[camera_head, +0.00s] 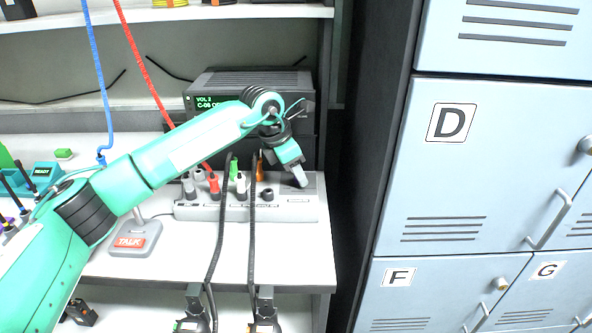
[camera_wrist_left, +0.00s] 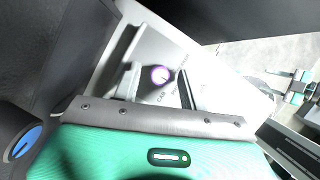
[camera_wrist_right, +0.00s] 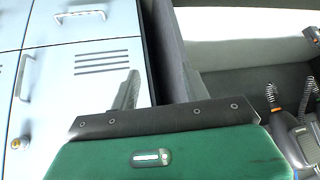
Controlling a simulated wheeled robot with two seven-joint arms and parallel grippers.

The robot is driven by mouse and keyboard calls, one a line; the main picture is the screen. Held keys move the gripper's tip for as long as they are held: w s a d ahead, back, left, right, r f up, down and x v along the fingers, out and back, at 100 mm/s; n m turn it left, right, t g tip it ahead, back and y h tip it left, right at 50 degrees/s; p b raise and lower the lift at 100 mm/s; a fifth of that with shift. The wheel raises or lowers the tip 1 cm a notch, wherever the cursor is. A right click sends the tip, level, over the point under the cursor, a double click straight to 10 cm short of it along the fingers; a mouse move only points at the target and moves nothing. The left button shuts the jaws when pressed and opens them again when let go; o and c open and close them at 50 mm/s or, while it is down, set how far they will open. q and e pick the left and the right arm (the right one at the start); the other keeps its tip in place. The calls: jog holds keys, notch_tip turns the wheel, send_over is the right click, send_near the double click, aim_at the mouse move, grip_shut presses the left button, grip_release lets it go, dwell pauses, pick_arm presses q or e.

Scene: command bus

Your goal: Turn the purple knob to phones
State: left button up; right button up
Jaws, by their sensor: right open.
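The purple knob (camera_wrist_left: 160,74) shows in the left wrist view as a small round cap with a bright purple rim, on a pale panel with printed labels. The word near it is only partly readable. My left gripper (camera_wrist_left: 157,70) is open, with one finger on each side of the knob in that view; I cannot tell whether they touch it. In the head view the left gripper (camera_head: 301,179) is over the right end of the grey console (camera_head: 290,211) and hides the knob. My right gripper (camera_wrist_right: 158,85) is open and empty, beside the lockers.
Several plugs stand on the console, with a red plug (camera_head: 214,185) among them. Black cables hang in front. A dark radio (camera_head: 215,82) sits behind, a TALK microphone base (camera_head: 135,238) at left. Blue lockers (camera_head: 480,170) stand at right. A blue knob (camera_wrist_left: 25,145) shows in the left wrist view.

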pick_arm(q)
jog(key=v, duration=1.3)
jog(key=shift+r+p, duration=0.35)
jog(key=shift+p, duration=0.05)
pick_arm(e)
jog(key=shift+s+d+r+g+h, duration=0.25)
jog(key=shift+s+d, duration=0.1)
jog(key=shift+d, duration=0.1)
jog(key=shift+s+d+r+g+h, duration=0.1)
jog(key=shift+s+d+g+h, duration=0.05)
jog(key=shift+s+d+g, duration=0.2)
pick_arm(q)
jog(key=shift+a, duration=0.15)
pick_arm(e)
jog(key=shift+d, duration=0.1)
